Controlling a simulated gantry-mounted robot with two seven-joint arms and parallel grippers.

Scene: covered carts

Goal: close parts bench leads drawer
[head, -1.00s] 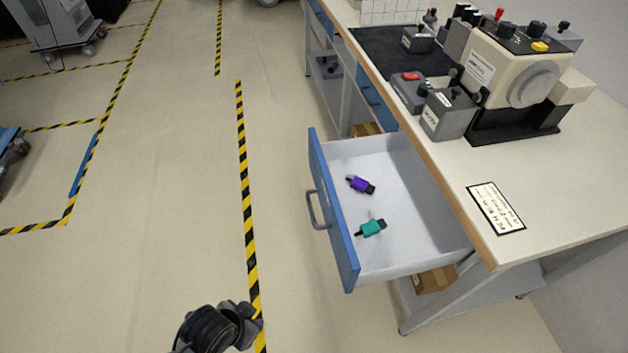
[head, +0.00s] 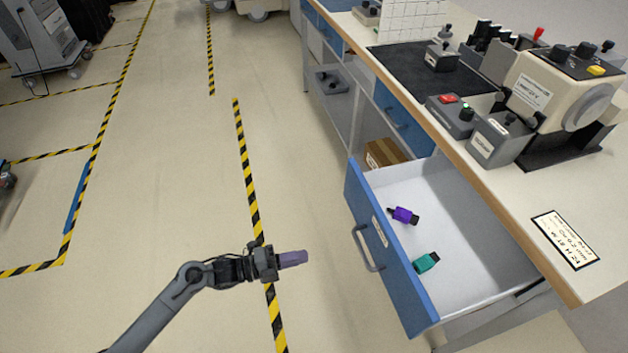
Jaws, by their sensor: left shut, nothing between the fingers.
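The leads drawer (head: 383,243) stands pulled out from the parts bench (head: 500,205). Its blue front faces left and carries a grey bar handle (head: 366,250). A purple connector (head: 404,215) and a teal connector (head: 427,262) lie on the white drawer floor. My left gripper (head: 300,258) is shut and empty. It is left of the drawer handle with a gap between, pointing right towards it. My right gripper is not in the head view.
A cardboard box (head: 384,152) sits on the bench's lower shelf behind the drawer. Grey devices and a beige machine (head: 558,90) stand on the bench top. The floor left of the drawer is clear, with striped tape (head: 247,180). Carts (head: 45,45) stand at the far left.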

